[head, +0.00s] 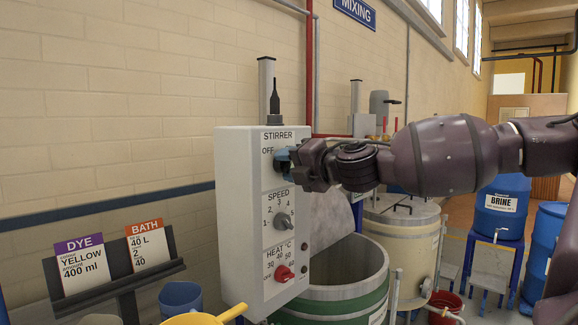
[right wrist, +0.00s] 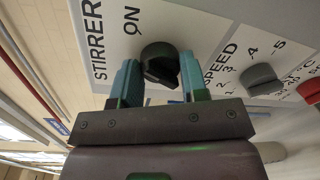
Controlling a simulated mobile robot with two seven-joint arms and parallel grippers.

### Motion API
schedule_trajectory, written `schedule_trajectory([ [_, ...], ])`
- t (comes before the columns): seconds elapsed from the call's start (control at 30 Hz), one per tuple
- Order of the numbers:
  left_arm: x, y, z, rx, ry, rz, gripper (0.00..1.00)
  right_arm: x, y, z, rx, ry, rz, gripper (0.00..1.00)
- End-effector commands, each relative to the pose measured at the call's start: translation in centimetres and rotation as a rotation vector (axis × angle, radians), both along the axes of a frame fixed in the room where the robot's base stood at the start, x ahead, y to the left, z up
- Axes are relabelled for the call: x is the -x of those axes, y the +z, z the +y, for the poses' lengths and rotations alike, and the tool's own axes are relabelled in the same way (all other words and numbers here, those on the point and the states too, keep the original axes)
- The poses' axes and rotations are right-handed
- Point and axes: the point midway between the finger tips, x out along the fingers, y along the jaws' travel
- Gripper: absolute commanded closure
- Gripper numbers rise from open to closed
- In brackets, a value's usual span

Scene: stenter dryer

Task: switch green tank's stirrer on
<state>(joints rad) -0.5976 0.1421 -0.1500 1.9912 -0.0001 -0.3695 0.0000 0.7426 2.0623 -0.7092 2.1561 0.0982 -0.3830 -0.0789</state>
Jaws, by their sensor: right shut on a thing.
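The white control box (head: 232,225) stands at the near side of the green-banded tank (head: 335,308). Its top section is labelled STIRRER, with OFF at the left in the head view. My right gripper (head: 284,163) is at this section and covers most of the stirrer knob there. In the right wrist view, the black stirrer knob (right wrist: 159,62) sits between the two teal fingers of the gripper (right wrist: 157,82), which is shut on it. ON is printed beside the knob. I cannot tell which way the knob points. My left gripper is not in view.
Below are the grey SPEED knob (head: 282,221) and red HEAT knob (head: 284,273). A stand with DYE and BATH cards (head: 150,243) is at left, near a yellow vessel (head: 190,319). A cream tank (head: 410,240) and blue BRINE drum (head: 503,205) stand at right.

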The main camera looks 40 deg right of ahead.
Motion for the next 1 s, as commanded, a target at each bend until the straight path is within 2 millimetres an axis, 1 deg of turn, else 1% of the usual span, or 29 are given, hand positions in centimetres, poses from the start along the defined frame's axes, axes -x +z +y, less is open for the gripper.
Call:
schedule_trajectory([
  [0.2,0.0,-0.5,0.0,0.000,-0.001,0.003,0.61,0.0,-0.1,0.0,-0.162,0.000,0.014,0.83],
  [0.4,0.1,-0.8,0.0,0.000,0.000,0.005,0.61,0.0,0.0,-0.1,-0.263,-0.001,0.023,0.83],
  [0.6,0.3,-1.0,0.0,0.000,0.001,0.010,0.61,0.0,0.0,-0.1,-0.318,-0.001,0.028,0.83],
  [1.0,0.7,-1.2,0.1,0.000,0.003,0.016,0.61,0.0,0.0,-0.1,-0.336,0.000,0.030,0.83],
])
